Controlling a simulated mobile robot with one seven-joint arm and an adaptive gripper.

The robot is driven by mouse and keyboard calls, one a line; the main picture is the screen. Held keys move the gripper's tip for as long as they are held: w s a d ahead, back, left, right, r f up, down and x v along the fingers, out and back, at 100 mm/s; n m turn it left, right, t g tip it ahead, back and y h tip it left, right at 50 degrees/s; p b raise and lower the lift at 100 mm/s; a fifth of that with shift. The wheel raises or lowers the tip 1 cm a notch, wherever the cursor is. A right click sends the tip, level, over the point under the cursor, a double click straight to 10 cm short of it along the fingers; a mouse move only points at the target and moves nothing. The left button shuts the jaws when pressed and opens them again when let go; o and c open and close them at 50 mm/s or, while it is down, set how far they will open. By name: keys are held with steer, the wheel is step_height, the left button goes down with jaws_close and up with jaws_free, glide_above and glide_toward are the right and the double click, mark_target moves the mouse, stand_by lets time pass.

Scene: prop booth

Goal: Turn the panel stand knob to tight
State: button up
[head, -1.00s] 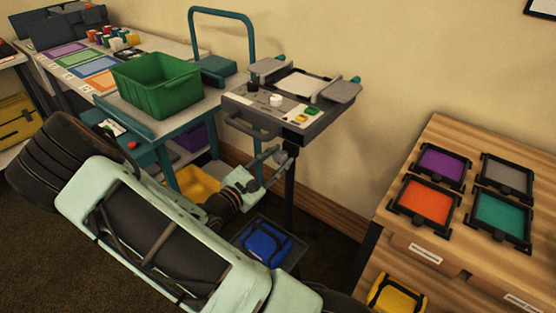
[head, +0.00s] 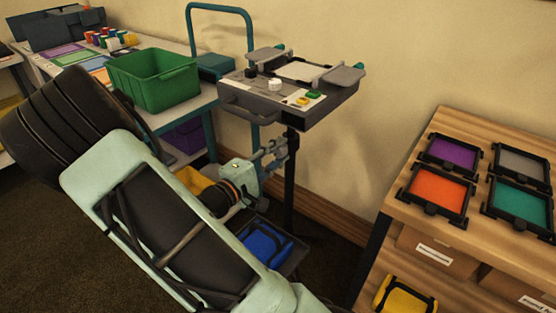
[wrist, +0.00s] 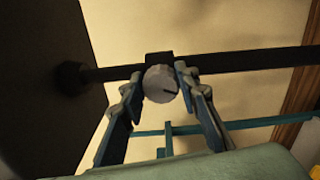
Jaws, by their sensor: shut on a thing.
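The panel stand has a grey control panel (head: 320,103) on top of a dark upright post (head: 290,190). The stand knob (wrist: 160,84) is a pale grey round knob with a dark pointer line, on a dark collar on the post. In the wrist view, the pointer line points right and slightly down. My gripper (head: 279,148) is at the post, below the panel. In the wrist view, its two teal fingers are at either side of the knob, shut on it. In the head view, the knob is hidden by the gripper.
A green bin (head: 153,82) stands on a table at left. A wooden cabinet (head: 480,140) with several coloured frames is at right. The wall is close behind the post.

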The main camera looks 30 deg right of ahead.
steer(key=m+b, duration=0.3)
steer(key=shift+f, duration=0.25)
steer(key=shift+m+b, duration=0.4)
steer(key=shift+b, duration=0.05)
steer(key=shift+w+r, duration=0.1)
steer(key=shift+r, duration=0.05)
steer(key=o, duration=1.2)
steer(key=shift+c, duration=0.2)
steer(key=v, duration=1.2)
